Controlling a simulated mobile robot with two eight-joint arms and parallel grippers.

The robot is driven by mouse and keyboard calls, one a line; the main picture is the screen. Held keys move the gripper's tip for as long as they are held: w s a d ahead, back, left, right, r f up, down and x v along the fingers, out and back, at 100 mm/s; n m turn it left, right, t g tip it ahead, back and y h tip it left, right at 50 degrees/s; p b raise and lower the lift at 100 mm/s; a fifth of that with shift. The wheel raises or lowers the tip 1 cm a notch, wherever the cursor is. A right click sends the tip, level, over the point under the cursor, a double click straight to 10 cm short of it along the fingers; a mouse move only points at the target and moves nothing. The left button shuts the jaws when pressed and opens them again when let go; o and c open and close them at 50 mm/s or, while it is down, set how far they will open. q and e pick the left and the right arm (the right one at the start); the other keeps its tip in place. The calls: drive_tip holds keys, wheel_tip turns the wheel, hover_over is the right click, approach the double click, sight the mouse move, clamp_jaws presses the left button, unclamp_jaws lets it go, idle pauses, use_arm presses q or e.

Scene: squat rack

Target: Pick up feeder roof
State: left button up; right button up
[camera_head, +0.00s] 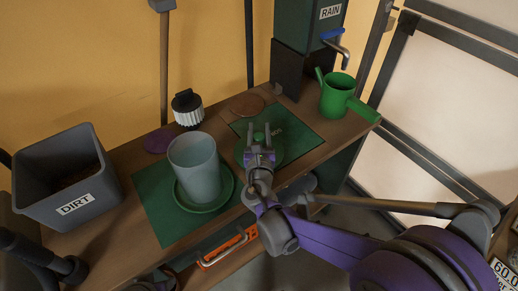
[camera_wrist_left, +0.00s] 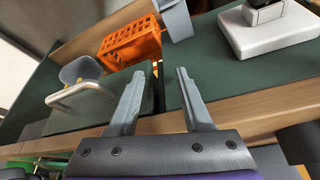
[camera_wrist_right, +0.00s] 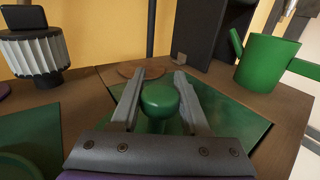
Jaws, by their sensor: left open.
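The feeder roof (camera_head: 271,155) appears to be the green disc with a round knob on the right green mat. Its green knob (camera_wrist_right: 160,99) shows close up in the right wrist view. My right gripper (camera_head: 262,130) is over the disc, with its fingers on either side of the knob. The fingers (camera_wrist_right: 159,73) are apart, and a small gap seems to show beside the knob. The gripper hides part of the disc. My left gripper (camera_wrist_left: 159,72) is open and empty in the left wrist view, pointing at a different green surface, away from the roof.
A blue-grey cylinder (camera_head: 195,164) stands on a green saucer (camera_head: 207,208) left of the roof. A DIRT bin (camera_head: 75,204), a ribbed black-topped item (camera_head: 188,113), a RAIN tank (camera_head: 303,25) and a watering can (camera_head: 338,95) surround it. An orange crate (camera_wrist_left: 130,43) is near my left gripper.

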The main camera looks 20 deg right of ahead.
clamp_jaws()
idle(0.3)
